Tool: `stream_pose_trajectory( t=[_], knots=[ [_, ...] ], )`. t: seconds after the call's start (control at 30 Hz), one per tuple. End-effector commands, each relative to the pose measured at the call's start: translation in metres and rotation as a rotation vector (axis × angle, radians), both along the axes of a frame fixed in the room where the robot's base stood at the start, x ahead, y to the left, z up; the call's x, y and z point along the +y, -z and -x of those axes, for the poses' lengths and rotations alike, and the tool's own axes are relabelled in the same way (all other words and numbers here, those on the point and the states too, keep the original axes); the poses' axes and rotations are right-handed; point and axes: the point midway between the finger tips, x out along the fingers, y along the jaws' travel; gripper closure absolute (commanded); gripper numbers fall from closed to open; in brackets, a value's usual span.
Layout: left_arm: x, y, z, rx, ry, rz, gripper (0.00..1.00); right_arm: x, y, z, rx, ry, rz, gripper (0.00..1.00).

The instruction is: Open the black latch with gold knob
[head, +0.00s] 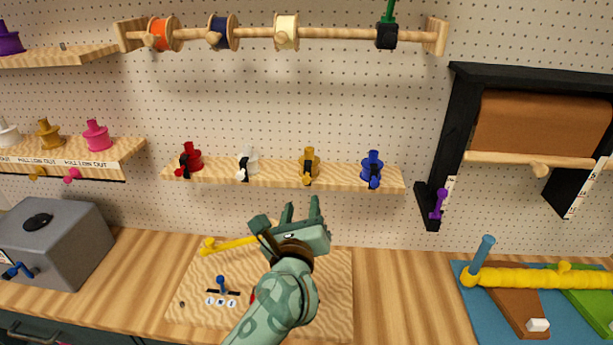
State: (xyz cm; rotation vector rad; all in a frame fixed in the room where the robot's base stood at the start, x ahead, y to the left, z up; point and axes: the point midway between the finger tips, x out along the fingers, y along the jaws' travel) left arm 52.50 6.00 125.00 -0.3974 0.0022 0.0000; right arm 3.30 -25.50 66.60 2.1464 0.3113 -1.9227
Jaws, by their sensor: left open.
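A gold knob (309,158) stands on the middle wooden shelf, third from the left in a row of red, white, gold and blue knobs. The latch's exact position is too small to read. My right gripper is not in view.
The red (193,158), white (248,160) and blue (372,165) knobs flank the gold one closely. A wooden board (335,290) with a yellow lever (230,244) lies beneath my left arm. A black-framed roll holder (462,140) stands right of the shelf.

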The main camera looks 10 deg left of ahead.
Motion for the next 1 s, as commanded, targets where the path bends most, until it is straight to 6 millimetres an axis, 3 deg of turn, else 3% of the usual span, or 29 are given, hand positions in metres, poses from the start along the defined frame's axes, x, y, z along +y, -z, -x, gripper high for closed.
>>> stream_pose_trajectory(
  t=[0.2,0.4,0.6,0.87,1.0],
  knots=[
    [0.001,-0.002,-0.058,-0.003,-0.001,-0.005,0.6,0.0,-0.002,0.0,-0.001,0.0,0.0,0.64],
    [0.0,0.0,-0.096,-0.003,-0.001,-0.004,0.6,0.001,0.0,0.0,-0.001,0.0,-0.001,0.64],
    [0.001,0.0,-0.112,-0.002,-0.001,-0.003,0.6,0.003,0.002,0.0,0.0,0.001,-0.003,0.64],
    [0.0,-0.001,-0.114,-0.002,0.0,-0.003,0.6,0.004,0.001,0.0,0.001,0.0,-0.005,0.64],
    [0.001,0.0,-0.113,-0.002,0.0,-0.003,0.93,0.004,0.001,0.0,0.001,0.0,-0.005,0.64]
  ],
)
